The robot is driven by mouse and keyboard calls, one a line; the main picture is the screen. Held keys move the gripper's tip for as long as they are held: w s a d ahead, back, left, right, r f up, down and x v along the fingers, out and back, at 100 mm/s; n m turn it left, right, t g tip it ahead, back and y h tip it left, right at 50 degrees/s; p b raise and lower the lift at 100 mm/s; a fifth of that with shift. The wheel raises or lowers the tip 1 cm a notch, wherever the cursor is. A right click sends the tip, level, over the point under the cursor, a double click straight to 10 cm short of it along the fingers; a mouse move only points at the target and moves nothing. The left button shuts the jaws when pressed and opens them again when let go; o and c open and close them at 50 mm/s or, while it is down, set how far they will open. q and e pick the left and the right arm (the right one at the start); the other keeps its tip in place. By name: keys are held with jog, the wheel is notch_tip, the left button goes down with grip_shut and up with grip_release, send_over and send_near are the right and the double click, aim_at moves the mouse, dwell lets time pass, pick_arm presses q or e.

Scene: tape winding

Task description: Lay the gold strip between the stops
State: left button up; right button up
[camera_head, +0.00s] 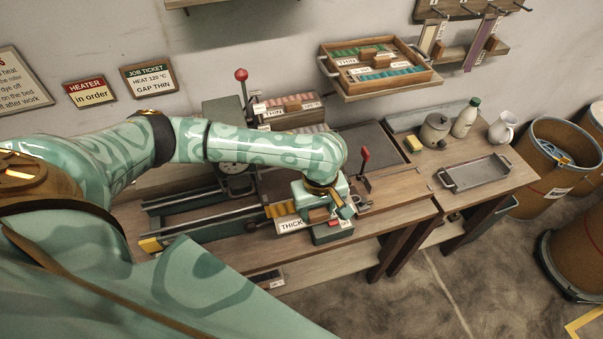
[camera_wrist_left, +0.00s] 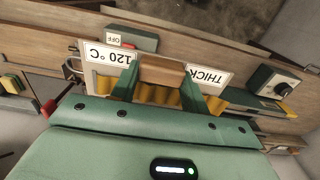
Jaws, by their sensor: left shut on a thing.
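My left gripper (camera_head: 330,211) is low over the front of the machine on the bench, by the THICK sign (camera_head: 291,225). In the left wrist view its green fingers (camera_wrist_left: 163,82) are shut on a wooden block (camera_wrist_left: 163,70). A gold, ridged piece (camera_wrist_left: 160,95) shows between and beside the fingers; it looks like the gold strip, but I cannot tell whether it is fixed to the block. Gold and dark bands (camera_head: 280,209) also show left of the gripper in the head view. I cannot make out the stops. My right gripper is not in view.
A red-knobbed lever (camera_head: 241,76) stands behind my left arm, another (camera_head: 364,157) right of the gripper. A raised tray (camera_head: 380,88) holds teal strips with wooden blocks. A job ticket (camera_head: 149,80) reads 120 °C, GAP THIN.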

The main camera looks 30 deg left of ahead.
pick_arm(q)
jog(key=w+a+b, duration=0.1)
jog(key=w+a, duration=0.2)
jog(key=w+a+b, duration=0.1)
jog(key=w+a, duration=0.1)
jog(key=a, duration=0.1)
jog(key=w+a+b, duration=0.1)
jog(key=w+a, duration=0.2)
jog(key=a, duration=0.1)
jog(key=shift+w+f, duration=0.1)
jog(key=shift+w, duration=0.25)
notch_tip(320, 180, down, 4)
jog(key=shift+r+b, duration=0.2)
jog(key=shift+b, duration=0.6)
jog(key=shift+r, duration=0.1)
jog(key=shift+f+p, duration=0.25)
jog(key=shift+p, duration=0.1)
jog(key=o, duration=1.1)
jog(key=shift+f, duration=0.1)
